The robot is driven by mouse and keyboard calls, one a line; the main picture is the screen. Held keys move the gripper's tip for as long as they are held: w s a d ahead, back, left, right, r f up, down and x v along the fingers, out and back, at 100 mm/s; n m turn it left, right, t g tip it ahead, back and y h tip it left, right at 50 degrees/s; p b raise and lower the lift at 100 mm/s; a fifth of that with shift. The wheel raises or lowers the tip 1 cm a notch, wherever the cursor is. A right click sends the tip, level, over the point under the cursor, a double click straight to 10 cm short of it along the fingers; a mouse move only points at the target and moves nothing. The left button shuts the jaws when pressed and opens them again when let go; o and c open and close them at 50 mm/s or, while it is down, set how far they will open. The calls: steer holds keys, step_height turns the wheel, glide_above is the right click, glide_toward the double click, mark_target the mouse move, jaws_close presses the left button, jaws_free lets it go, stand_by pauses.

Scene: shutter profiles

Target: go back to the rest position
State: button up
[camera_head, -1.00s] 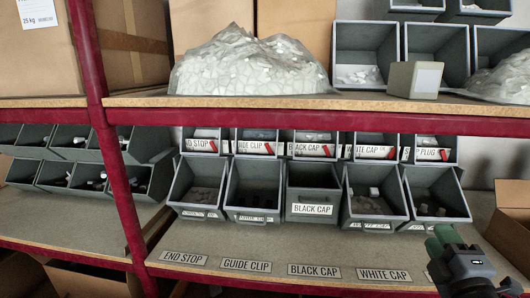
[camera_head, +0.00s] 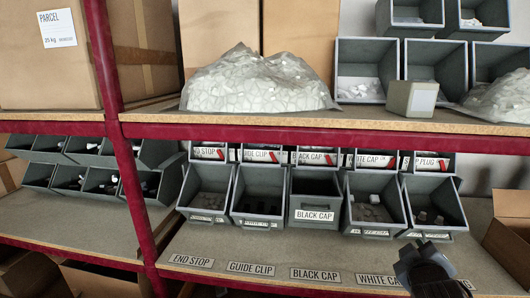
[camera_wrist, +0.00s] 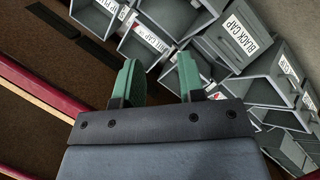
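My gripper (camera_wrist: 157,76) shows in the wrist view with its two green fingers set well apart. No object shows between them, only the grey bins behind. In the head view, a dark part of my arm (camera_head: 428,272) is at the lower right, in front of the shelf's front edge; the green fingers cannot be made out there. The bin labelled BLACK CAP (camera_head: 314,206) stands in the middle of the front bin row, and its label also shows at the upper right of the wrist view (camera_wrist: 247,34).
Grey bins stand in rows on the middle shelf (camera_head: 225,255), including an end stop bin (camera_head: 207,218) at the left. A red shelf beam (camera_head: 250,132) runs above them and a red post (camera_head: 125,150) stands left. A cardboard box (camera_head: 510,225) is at the right.

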steer(key=s+a+f+m+g+y+p, duration=0.2)
steer(key=s+a+g+y, duration=0.1)
steer(key=a, duration=0.6)
steer(key=s+a+f+m+g+y+p, duration=0.1)
steer(key=s+a+m+g+y+p, duration=0.1)
steer(key=s+a+g, duration=0.3)
steer(key=a+m+g+y, duration=0.1)
steer(key=a, duration=0.2)
steer(key=shift+s+a+f+g, duration=0.25)
steer(key=shift+a+f+g, duration=0.05)
steer(key=shift+a+f, duration=0.1)
